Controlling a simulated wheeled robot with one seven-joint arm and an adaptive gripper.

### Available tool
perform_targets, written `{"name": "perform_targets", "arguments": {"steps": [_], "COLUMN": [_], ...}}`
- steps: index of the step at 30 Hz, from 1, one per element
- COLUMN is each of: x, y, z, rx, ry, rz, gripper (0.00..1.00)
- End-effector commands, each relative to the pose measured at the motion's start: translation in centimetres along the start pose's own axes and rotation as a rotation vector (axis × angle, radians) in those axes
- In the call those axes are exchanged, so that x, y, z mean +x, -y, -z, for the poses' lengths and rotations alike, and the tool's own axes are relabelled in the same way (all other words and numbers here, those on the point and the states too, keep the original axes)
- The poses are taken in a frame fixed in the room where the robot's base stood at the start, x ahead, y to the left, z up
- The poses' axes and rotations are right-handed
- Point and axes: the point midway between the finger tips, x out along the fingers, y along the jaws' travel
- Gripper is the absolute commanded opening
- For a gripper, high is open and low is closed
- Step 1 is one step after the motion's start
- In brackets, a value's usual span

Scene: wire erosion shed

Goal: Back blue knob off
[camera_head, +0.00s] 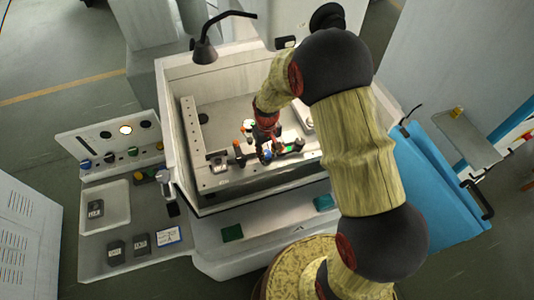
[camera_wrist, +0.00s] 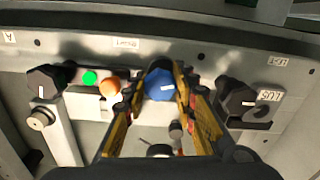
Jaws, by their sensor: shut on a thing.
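The blue knob (camera_wrist: 160,84) shows in the middle of the wrist view, on the pale fixture inside the machine's tub. It has a white line mark on its face. The fingers of my gripper (camera_wrist: 158,90) reach in from below on both sides of the knob and are closed on it. In the head view my gripper (camera_head: 266,150) points down into the tub at the fixture, and a bit of the blue knob (camera_head: 266,155) shows beside the fingers.
In the wrist view a black knob (camera_wrist: 45,84) is at left and another black knob (camera_wrist: 235,97) at right. A green button (camera_wrist: 90,78) and an orange ball (camera_wrist: 109,88) sit close left of my fingers.

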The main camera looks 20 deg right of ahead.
Motion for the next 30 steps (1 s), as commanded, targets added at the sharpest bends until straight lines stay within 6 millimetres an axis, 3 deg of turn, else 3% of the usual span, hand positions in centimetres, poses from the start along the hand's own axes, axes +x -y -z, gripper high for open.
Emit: {"name": "perform_targets", "arguments": {"steps": [7,11,17,18,30], "x": [-0.02,-0.01,0.02,0.01,-0.01], "y": [0.01,0.01,0.02,0.03,0.02], "z": [0.01,0.01,0.02,0.01,0.01], "rx": [0.0,0.009,0.197,0.226,0.217], "ry": [0.0,0.0,0.0,0.0,0.0], "rz": [0.0,0.0,0.0,0.0,0.0], "gripper": [0.0,0.0,0.0,0.28,0.48]}}
